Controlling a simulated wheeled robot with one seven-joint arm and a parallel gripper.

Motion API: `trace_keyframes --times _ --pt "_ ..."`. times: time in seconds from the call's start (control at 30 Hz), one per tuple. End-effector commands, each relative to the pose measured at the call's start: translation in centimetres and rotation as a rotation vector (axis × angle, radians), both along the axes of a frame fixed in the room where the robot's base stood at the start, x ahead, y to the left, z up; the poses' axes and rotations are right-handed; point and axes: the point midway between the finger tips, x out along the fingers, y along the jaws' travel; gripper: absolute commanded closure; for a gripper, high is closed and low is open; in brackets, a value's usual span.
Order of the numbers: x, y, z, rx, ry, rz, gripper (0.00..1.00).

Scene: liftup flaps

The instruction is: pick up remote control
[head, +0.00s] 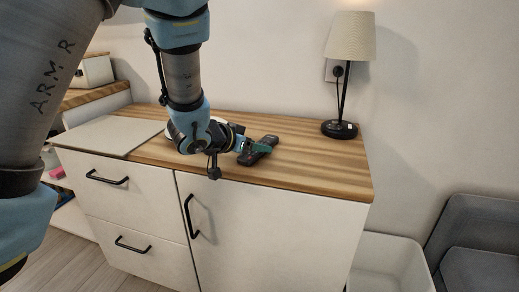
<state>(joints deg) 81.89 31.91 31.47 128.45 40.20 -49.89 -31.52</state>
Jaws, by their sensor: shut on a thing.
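The remote control (262,149) is dark and elongated. It is at the wooden top (315,165) of the white cabinet, right of the middle of the picture. My gripper (252,149) reaches it from the left and is shut on it, with a greenish finger showing against the remote. The rest of the grip is too small to make out. I cannot tell whether the remote touches the wood or is slightly raised.
A table lamp (342,88) with a cream shade stands at the back right of the top. A flat light panel (108,135) lies at the left. Black handles (192,217) stick out of the cabinet front. A white bin (388,262) and a grey seat (478,240) are at the right.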

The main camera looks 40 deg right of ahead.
Motion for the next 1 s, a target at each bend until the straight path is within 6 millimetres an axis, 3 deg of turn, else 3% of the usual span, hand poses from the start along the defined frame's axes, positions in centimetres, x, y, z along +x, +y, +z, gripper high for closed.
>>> trace_keyframes --times 0.03,0.33,0.57,0.67,1.0 --pt "0.0 0.0 0.0 0.001 0.0 0.0 0.67" --pt "0.0 0.0 0.0 0.0 0.0 0.0 0.99" --pt "0.0 0.0 0.2 0.0 0.0 0.0 0.99" --pt "0.0 0.0 1.1 -0.003 0.0 -0.001 1.0" --pt "0.1 0.0 7.7 -0.006 -0.001 0.001 1.0"
